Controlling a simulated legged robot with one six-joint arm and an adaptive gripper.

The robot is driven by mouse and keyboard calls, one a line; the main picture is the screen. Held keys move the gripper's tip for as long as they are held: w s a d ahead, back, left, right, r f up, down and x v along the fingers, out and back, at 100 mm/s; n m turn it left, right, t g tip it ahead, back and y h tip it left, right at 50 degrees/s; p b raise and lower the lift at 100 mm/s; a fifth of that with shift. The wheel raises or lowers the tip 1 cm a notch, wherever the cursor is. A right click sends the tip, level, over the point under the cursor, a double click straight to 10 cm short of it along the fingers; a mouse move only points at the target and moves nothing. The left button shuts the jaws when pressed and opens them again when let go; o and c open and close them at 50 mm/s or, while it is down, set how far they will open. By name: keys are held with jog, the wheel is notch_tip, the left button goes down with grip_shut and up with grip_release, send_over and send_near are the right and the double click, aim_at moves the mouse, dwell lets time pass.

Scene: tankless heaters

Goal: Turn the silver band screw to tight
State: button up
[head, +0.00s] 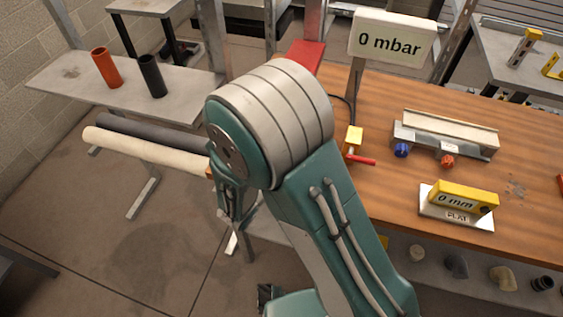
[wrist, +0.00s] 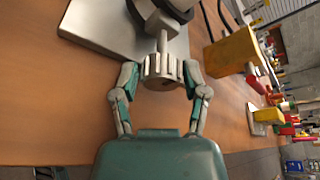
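The silver band screw (wrist: 161,70) is a ribbed silver knob on a short shaft in the wrist view. Its shaft meets a dark and silver round band (wrist: 160,12) at the top edge, above a grey plate (wrist: 110,25). My gripper (wrist: 161,78) has one finger on each side of the knob, and both fingertips appear to touch its ribbed rim. The far part of the band is cut off by the frame. In the head view my arm hides the screw, and I cannot make out the fingertips there.
A yellow block (wrist: 232,50) stands right of the screw on the wooden bench (wrist: 50,110). In the head view a sign (head: 391,40) reads 0 mbar, and a yellow gauge (head: 465,197) reads 0 mm. A valve with a red lever (head: 360,160) is beside my arm.

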grip_shut()
jog(key=m+y, duration=0.2)
jog(key=m, duration=0.1)
jog(key=shift+s+m, duration=0.1)
jog(key=shift+m, duration=0.2)
jog(key=m+t+y, duration=0.1)
jog(key=m+y, duration=0.1)
jog(key=m, duration=0.1)
jog(key=shift+d, duration=0.1)
jog(key=m+t+y, duration=0.1)
jog(key=m, duration=0.2)
jog(key=shift+f+y, duration=0.1)
jog(key=shift+y, duration=0.3)
jog(key=m+t+y, duration=0.1)
jog(key=m, duration=0.2)
jog(key=shift+m, duration=0.4)
